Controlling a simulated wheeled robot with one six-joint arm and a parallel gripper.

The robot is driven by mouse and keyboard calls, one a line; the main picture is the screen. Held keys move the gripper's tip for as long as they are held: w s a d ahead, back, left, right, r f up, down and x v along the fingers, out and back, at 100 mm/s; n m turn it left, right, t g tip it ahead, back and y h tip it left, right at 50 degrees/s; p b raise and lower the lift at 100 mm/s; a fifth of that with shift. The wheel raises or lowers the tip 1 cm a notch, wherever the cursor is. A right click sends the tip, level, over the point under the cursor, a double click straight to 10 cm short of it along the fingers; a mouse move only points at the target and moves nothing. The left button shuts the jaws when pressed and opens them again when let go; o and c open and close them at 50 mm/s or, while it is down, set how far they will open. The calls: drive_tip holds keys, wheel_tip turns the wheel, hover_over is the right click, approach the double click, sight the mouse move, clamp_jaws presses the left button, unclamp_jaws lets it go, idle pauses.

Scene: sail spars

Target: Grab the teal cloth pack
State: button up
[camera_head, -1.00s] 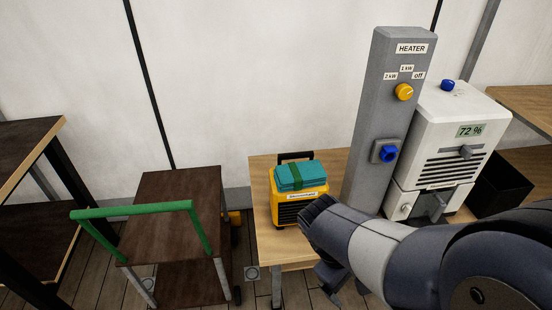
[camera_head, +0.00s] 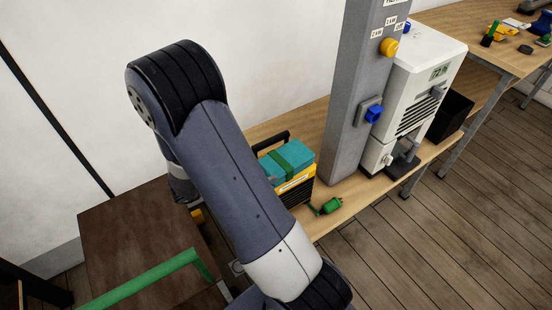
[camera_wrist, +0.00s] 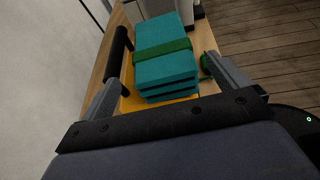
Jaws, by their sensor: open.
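The teal cloth pack (camera_head: 289,160) is a folded stack with a green band around it. It lies on top of a yellow and black heater-like box (camera_head: 297,190) on the wooden bench. In the wrist view the pack (camera_wrist: 166,65) is ahead of my gripper (camera_wrist: 160,75). The two grey fingers are spread wide, one towards each side of the pack's near end, with nothing held. I cannot tell how far above the pack they are. In the head view my arm hides the gripper and part of the box.
The box's black handle (camera_wrist: 117,54) stands beside the pack, close to the left finger. A grey post (camera_head: 358,100) and a white machine (camera_head: 420,90) stand to the right. A green plug (camera_head: 331,205) lies on the bench (camera_head: 327,222). A green-handled brown cart (camera_head: 135,235) is at left.

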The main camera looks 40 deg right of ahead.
sight(282, 159)
drive_tip(key=p+x, duration=0.1)
drive_tip(key=x, duration=0.8)
drive_tip(key=shift+d+r, duration=0.1)
drive_tip(key=shift+r, duration=0.05)
drive_tip(key=shift+c, duration=0.3)
drive_tip(key=c, duration=0.7)
drive_tip(key=shift+r, duration=0.1)
